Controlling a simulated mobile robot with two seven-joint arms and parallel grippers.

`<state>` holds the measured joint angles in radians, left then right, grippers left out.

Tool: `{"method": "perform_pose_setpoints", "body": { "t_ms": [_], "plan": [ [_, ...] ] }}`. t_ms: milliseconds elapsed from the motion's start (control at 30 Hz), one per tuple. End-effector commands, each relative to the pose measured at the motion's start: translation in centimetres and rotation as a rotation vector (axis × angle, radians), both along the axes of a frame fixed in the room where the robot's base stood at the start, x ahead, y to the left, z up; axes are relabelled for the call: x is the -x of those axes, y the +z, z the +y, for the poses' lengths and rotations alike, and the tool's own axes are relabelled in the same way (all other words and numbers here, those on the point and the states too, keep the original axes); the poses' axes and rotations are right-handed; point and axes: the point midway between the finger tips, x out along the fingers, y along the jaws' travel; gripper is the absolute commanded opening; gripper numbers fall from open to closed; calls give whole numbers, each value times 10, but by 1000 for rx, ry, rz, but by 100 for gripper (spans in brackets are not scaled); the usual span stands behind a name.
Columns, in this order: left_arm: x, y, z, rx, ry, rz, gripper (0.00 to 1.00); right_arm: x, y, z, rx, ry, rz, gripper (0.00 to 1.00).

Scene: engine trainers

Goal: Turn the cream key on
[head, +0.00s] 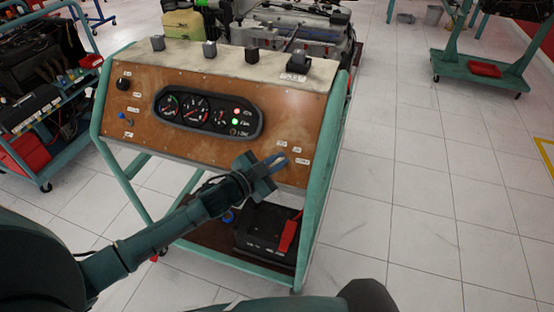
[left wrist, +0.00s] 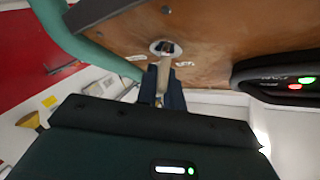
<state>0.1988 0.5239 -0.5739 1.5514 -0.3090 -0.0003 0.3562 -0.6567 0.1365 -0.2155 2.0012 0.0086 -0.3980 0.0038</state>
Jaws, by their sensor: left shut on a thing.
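The cream key (left wrist: 164,68) shows in the left wrist view, with its far end at a round, pale-rimmed lock (left wrist: 161,47) on the brown panel. My left gripper (left wrist: 163,98) is shut on the key, with its dark fingers on both sides of it. In the head view my left gripper (head: 276,162) is at the lower right of the brown wooden panel (head: 290,110), and it hides the key and the lock there. My right gripper is not in view.
The panel bears a dark gauge cluster (head: 208,112) with a red and a green light lit. A black battery box (head: 265,232) with a red part sits on the stand's lower shelf. The teal frame leg (head: 315,215) is right of my gripper. Open tiled floor lies to the right.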

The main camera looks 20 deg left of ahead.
Motion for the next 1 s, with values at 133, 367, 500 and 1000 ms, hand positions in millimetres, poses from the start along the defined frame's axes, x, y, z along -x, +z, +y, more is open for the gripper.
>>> {"method": "perform_pose_setpoints", "body": {
  "t_ms": [133,367,500,1000],
  "plan": [
    [0,0,0,0,0,-2,0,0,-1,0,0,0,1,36],
    [0,0,0,1,0,-1,24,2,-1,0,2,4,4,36],
    [0,0,0,1,0,-1,31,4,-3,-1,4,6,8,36],
    [40,2,20,-1,-1,2,31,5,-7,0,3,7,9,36]
  ]
}}
